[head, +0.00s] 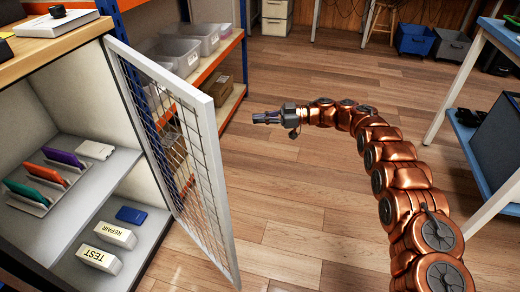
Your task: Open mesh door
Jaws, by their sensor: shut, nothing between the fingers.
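The mesh door (212,133) has a pale frame with wire mesh. It stands swung open, hinged at the right side of the cabinet (131,187), so the cabinet's inside shows. My gripper (257,118) is at the end of my copper arm, to the right of the door and apart from it. It points left toward the door over the floor. Its fingers are closed with nothing held.
In the cabinet, phones (47,175) stand in a rack on the upper shelf, with TEST (99,259) and REPAIR (115,234) blocks and a blue phone (132,215) below. A shelf unit with grey bins (178,52) stands behind the door. A workbench (470,75) is at right. The middle floor is clear.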

